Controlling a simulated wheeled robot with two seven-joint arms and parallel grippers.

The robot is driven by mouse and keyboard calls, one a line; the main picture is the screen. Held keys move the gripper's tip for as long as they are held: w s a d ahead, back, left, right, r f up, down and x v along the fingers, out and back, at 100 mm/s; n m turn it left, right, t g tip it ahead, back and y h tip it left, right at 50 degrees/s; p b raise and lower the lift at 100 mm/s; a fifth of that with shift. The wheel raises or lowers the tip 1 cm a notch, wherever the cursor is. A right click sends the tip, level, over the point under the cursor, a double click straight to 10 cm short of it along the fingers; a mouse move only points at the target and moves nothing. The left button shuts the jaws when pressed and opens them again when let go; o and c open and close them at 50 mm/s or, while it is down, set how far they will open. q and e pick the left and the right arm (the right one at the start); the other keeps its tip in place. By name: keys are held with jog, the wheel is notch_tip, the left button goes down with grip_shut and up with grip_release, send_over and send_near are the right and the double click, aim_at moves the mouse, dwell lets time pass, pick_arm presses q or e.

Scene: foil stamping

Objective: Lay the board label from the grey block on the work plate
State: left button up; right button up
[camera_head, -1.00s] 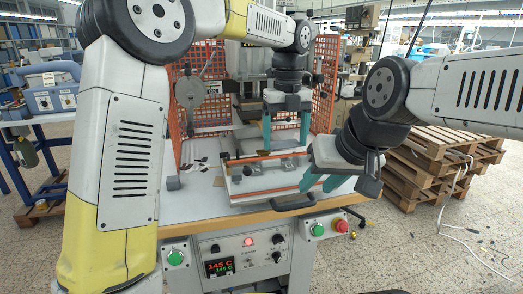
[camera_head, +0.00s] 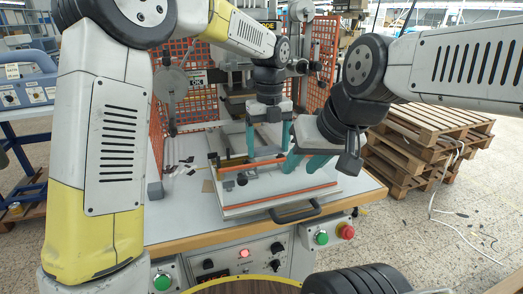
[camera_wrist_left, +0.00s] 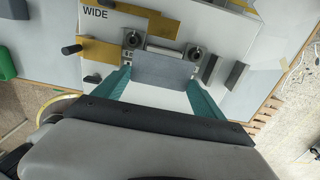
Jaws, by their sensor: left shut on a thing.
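My left gripper (camera_head: 269,140) hangs over the back of the white work plate (camera_head: 325,195). In the left wrist view its teal fingers (camera_wrist_left: 160,78) stand wide apart, shut on the two ends of a flat grey rectangle (camera_wrist_left: 162,72), which I take to be the board label. That view shows it in front of a metal bar (camera_wrist_left: 165,50) with two round knobs; I cannot tell whether it touches the surface below. The label is not clear in the head view. My right gripper (camera_head: 305,162) is over the plate's right side, fingers apart, nothing seen between them.
A grey block (camera_head: 155,191) stands on the table left of the plate. Orange mesh guards (camera_head: 172,105) flank the press behind. The two grippers are close together. A black handle (camera_head: 296,213) sticks out in front. Wooden pallets (camera_head: 420,150) stand at the right.

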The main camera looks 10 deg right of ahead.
aim_at(268, 152)
pick_arm(q)
jog(key=shift+f, duration=1.45)
jog(key=o, duration=1.3)
jog(key=shift+f, duration=0.1)
jog(key=shift+c, duration=0.2)
